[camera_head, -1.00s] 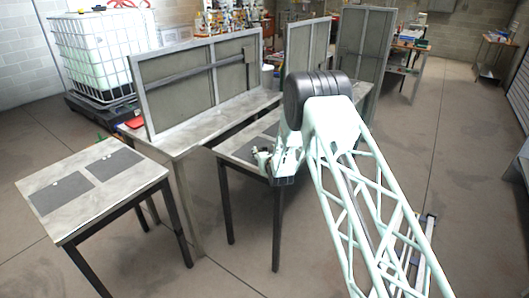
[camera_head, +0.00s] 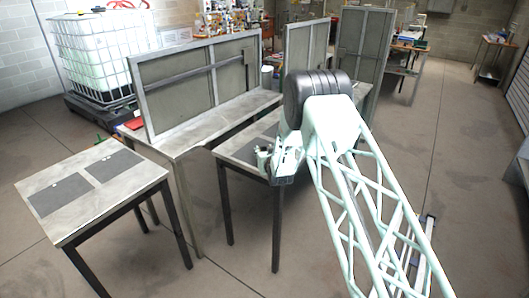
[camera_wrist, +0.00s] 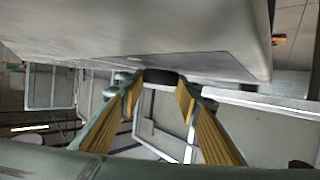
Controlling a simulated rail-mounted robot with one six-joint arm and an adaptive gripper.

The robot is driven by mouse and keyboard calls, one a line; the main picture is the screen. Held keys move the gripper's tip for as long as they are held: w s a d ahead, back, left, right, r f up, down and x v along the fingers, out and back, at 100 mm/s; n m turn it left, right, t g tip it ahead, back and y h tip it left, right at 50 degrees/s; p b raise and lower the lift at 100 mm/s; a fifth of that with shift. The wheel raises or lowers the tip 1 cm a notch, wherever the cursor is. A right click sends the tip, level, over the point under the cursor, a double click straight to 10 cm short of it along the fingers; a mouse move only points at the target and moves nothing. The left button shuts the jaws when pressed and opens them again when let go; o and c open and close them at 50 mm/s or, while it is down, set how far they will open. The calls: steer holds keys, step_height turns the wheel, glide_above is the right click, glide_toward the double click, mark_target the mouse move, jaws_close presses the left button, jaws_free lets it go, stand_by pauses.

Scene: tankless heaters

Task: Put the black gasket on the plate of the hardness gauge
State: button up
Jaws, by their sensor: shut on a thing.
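My gripper (camera_wrist: 160,86) shows in the wrist view with its two yellow-padded fingers around a dark piece at their tips. This piece looks like the black gasket (camera_wrist: 161,76); only a small part of it shows. In the head view my gripper (camera_head: 266,160) is at the near edge of the middle grey table (camera_head: 236,149), largely hidden by my own arm. I cannot make out the hardness gauge or its plate in either view.
A small table with two dark mats (camera_head: 60,195) stands at the left. A long bench (camera_head: 182,135) with an upright framed panel (camera_head: 195,85) is behind. A white tank (camera_head: 95,55) is at the back left.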

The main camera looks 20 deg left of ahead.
step_height(320, 180, up, 2)
steer(key=shift+r, duration=0.2)
steer(key=shift+d+r+p, duration=0.2)
steer(key=shift+r+p, duration=0.1)
steer(key=shift+p, duration=0.05)
steer(key=s+d, duration=0.1)
steer(key=d, duration=0.4)
steer(key=s+d+r+p, duration=0.1)
steer(key=d, duration=0.4)
steer(key=s+d, duration=0.2)
steer(key=d, duration=0.3)
steer(key=shift+r, duration=0.15)
steer(key=shift+d, duration=0.1)
steer(key=shift+d+p, duration=0.25)
steer(key=shift+p, duration=0.05)
steer(key=s+d+r+m+h+p, duration=0.2)
steer(key=s+d, duration=0.3)
steer(key=d, duration=1)
steer(key=s+d+r+m+t+h+p, duration=0.1)
steer(key=s+d+r+m+h+p, duration=0.1)
steer(key=d, duration=1.4)
steer(key=s+d+r+m+t+h+p, duration=0.1)
steer(key=s+d, duration=0.7)
steer(key=d, duration=0.8)
step_height(320, 180, up, 4)
steer(key=m+h+p, duration=0.1)
steer(key=h+p, duration=0.1)
steer(key=p, duration=0.1)
steer(key=shift+s+d+h, duration=0.2)
steer(key=shift+s+h, duration=0.2)
